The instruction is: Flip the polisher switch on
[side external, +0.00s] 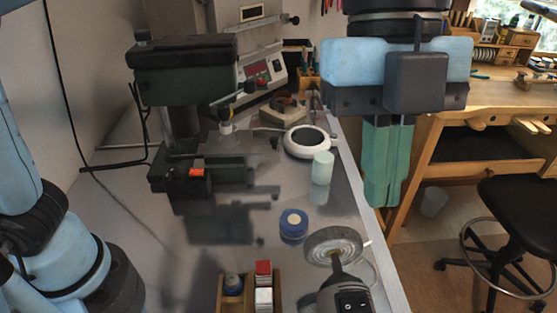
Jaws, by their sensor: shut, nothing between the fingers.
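The polisher (333,285) stands at the bottom of the view, partly cut off by the lower edge. Its grey round buffing wheel (333,243) is at the back end, on a dark motor body. A dark switch plate with small pale marks (350,303) shows on the body at the very bottom edge. Which way the switch is set is too small to tell. My gripper (381,203) has green fingers pointing down, pressed together and empty. In the picture its tips are above and right of the buffing wheel, apart from the polisher.
A dark green drill press (190,70) stands at the left back. A blue round tin (293,224), a pale green cylinder (322,168) and a white-rimmed dish (307,141) are on the grey bench. A wooden box (221,295) with small items sits left of the polisher.

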